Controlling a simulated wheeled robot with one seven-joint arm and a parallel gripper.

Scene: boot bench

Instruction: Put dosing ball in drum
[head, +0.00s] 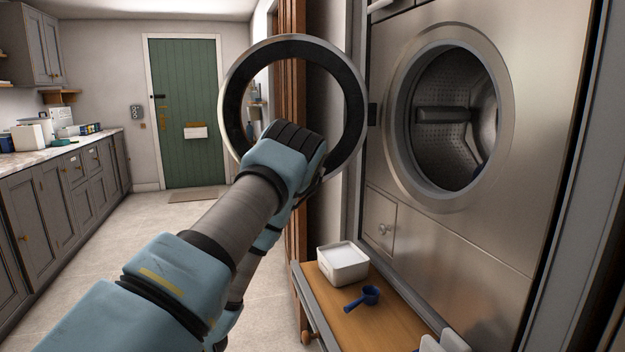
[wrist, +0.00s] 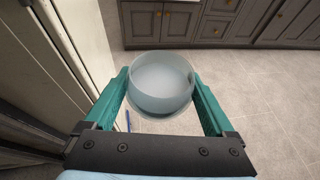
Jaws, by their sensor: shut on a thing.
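In the wrist view my gripper (wrist: 161,80) has its two teal fingers closed on the sides of the dosing ball (wrist: 160,88), a pale, translucent, open-topped cup. The ball is held over the tiled floor. In the head view my gripper's dark end (head: 296,140) shows in front of the open door ring; its fingers and the ball are hidden behind my wrist. The drum (head: 455,85), perforated metal with a dark paddle, shows through the round opening of the steel machine (head: 455,235) at the right. My gripper is to the left of this opening, outside it.
The round machine door (head: 345,70) stands open to the left of the opening. Below, a wooden pull-out shelf (head: 385,322) carries a white tub (head: 342,265) and a blue scoop (head: 369,295). Grey cabinets (head: 65,195) line the left wall. The floor between is clear.

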